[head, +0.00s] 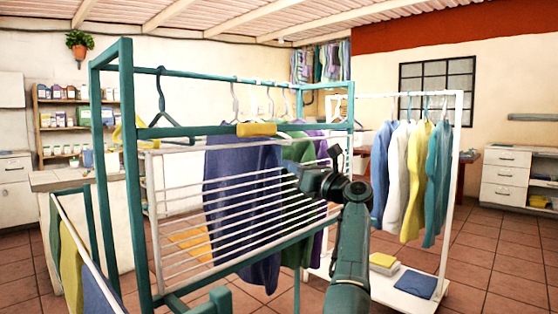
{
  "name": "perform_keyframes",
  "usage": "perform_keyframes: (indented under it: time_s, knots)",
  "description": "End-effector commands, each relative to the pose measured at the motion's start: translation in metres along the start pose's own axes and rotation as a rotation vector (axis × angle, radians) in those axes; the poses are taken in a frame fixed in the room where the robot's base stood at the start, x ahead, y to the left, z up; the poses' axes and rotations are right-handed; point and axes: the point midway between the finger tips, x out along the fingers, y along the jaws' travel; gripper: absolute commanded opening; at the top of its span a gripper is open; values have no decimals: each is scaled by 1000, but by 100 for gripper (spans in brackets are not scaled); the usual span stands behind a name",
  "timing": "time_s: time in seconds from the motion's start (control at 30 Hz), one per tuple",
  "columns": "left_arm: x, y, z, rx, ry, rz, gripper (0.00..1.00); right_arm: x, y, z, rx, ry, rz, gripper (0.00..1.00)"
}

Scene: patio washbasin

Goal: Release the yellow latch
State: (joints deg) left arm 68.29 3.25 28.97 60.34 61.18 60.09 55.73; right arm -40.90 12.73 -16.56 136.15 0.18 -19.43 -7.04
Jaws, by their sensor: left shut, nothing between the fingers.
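The yellow latch (257,129) is a small block on the upper teal crossbar of the drying rack frame (130,150). A white slatted rack panel (175,190) sits below that bar. My left gripper (293,169) is dark and shut with nothing in it. It shows below and to the right of the latch, in front of the slats, and appears apart from the latch. Its arm rises from the lower edge, right of the middle. My right gripper is not in view.
Purple (230,165) and green (298,150) garments hang behind the slats. A white clothes rail (461,130) with several garments stands at right, folded cloths (414,284) on its base. Shelves (72,100) stand at far left. Tiled floor is clear at lower right.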

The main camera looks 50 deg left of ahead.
Motion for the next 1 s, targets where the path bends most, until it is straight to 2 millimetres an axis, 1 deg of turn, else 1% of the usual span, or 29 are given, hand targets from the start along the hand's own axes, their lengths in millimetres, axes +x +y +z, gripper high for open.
perform_keyframes:
  time_s: [0.03,0.1,0.2,0.3,0.9,0.97,1.0]
  knots:
    - [-10,-1,-1,1,1,-3,0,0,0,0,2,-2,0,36]
    - [-21,-1,-1,1,1,-3,0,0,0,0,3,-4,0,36]
    - [-31,-1,0,1,0,0,0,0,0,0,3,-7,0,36]
    - [-36,-1,0,1,0,0,0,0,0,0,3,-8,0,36]
    - [-37,-1,0,1,0,0,0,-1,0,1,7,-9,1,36]
    - [-36,0,3,0,0,0,0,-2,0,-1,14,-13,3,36]
    - [-35,0,8,0,0,0,0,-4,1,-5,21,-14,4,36]
